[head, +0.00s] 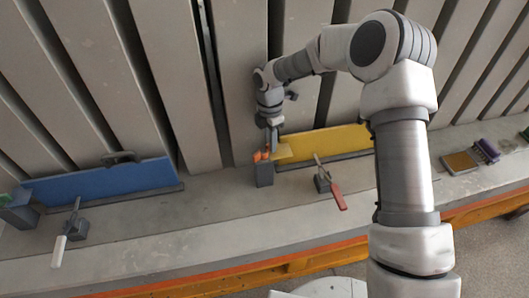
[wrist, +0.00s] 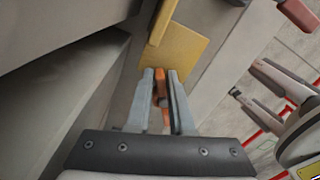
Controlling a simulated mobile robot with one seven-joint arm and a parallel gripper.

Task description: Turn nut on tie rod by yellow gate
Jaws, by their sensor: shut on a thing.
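The yellow gate (head: 325,143) stands on the grey bench at the foot of the tall grey panels, and its yellow plate also shows in the wrist view (wrist: 182,52). At its left end is an orange nut (head: 258,156) above a dark grey block (head: 264,176). My gripper (head: 272,146) reaches down to the nut from above. In the wrist view my gripper's fingers (wrist: 161,76) are shut on the orange nut (wrist: 160,88), which shows in the narrow gap between them. The tie rod is hidden or too small to tell.
A clamp with a red handle (head: 338,197) stands in front of the yellow gate. A blue gate (head: 105,180) and a clamp with a white handle (head: 58,250) are at left. A small tray (head: 459,163) and a purple item (head: 486,150) lie at right.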

